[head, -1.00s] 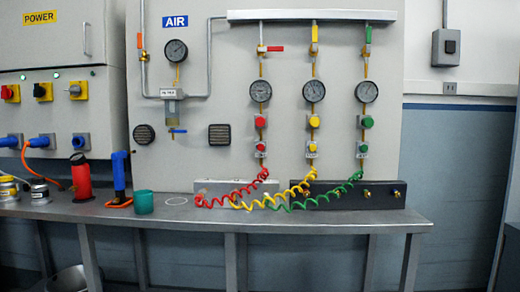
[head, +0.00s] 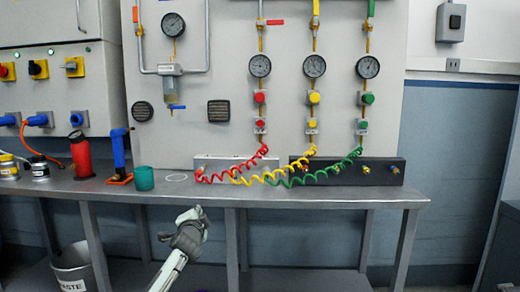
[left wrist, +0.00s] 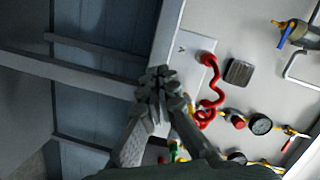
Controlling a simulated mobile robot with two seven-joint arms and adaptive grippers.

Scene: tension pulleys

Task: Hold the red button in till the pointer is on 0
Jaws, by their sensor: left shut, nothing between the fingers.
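On the wall panel in the head view, the red line has a gauge (head: 260,66), a red knob (head: 259,97) under it, and a smaller red button (head: 260,124) lowest, above the coiled red hose (head: 235,170). The gauge's pointer is too small to read. My left gripper (head: 195,213) is shut and empty, in front of the bench's front edge, below and left of the red button and apart from it. In the left wrist view its fingertips (left wrist: 157,76) are together; the red hose (left wrist: 208,75), red knob (left wrist: 238,122) and gauge (left wrist: 261,124) lie to their right. My right gripper is not in view.
Yellow (head: 313,124) and green (head: 362,126) buttons sit right of the red one. A teal cup (head: 144,178) and a blue-handled tool (head: 119,155) stand left. A waste bin (head: 73,268) is below.

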